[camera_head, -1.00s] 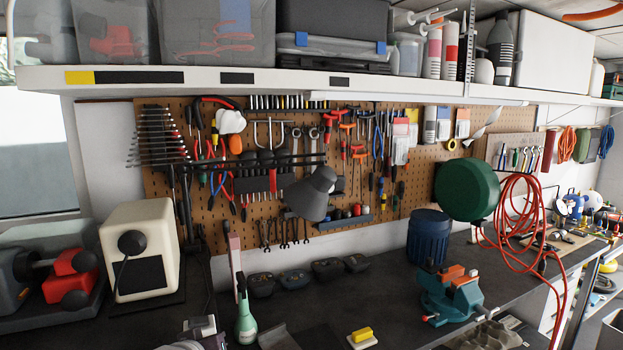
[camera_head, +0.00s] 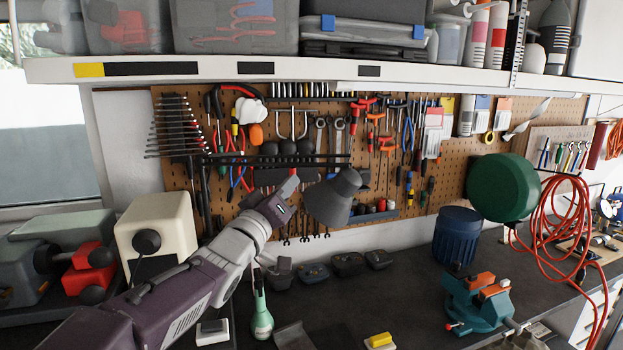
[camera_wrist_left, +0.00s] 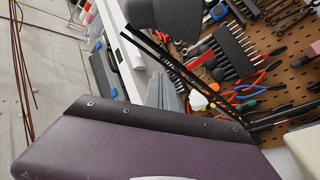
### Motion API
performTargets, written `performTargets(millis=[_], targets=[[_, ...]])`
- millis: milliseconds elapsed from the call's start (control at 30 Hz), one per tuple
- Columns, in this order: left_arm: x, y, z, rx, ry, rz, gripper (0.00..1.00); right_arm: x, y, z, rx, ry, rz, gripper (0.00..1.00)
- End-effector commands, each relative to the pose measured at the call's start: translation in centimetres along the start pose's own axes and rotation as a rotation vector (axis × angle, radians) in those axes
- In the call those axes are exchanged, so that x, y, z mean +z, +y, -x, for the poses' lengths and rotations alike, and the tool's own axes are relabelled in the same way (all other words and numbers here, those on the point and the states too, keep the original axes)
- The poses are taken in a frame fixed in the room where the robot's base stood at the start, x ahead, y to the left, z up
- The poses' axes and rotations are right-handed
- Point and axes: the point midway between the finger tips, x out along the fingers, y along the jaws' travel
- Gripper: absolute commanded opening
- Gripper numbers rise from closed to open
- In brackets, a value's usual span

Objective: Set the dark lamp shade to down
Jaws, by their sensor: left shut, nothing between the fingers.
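The dark grey lamp shade (camera_head: 333,199) hangs in front of the pegboard, tilted, with its wide end down and slightly left. Its black double-bar arm (camera_head: 270,160) runs across to the left. In the left wrist view, a dark rounded form at the top (camera_wrist_left: 168,14) appears to be the shade, with the bars beside it. My left gripper (camera_head: 291,187) is shut and empty, just left of the shade in the head view. I cannot tell whether they touch. My right gripper is not in view.
A shelf (camera_head: 290,75) with bins runs above. A cream box (camera_head: 155,228) stands left of the lamp. A green bottle (camera_head: 261,308) and a teal vise (camera_head: 478,303) stand on the dark bench. A green round object (camera_head: 502,187) and a blue bin (camera_head: 456,238) are to the right.

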Motion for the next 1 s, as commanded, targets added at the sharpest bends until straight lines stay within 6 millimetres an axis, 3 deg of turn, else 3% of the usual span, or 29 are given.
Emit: performTargets(millis=[33,267,367,533,1000], targets=[[-0.3,0.3,-1.3,-0.001,-0.004,0.000,0.00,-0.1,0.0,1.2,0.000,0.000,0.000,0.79],[0.1,0.2,-6.0,-0.002,-0.005,0.000,0.00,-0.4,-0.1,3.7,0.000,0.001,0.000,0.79],[2.1,0.1,-6.1,-0.003,-0.006,0.001,0.00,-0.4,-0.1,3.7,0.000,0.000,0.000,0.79],[3.6,0.0,-6.4,-0.002,-0.003,0.001,0.00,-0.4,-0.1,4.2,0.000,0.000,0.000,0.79],[4.0,-0.1,-6.4,-0.003,-0.001,0.004,0.00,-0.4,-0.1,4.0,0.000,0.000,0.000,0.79]])
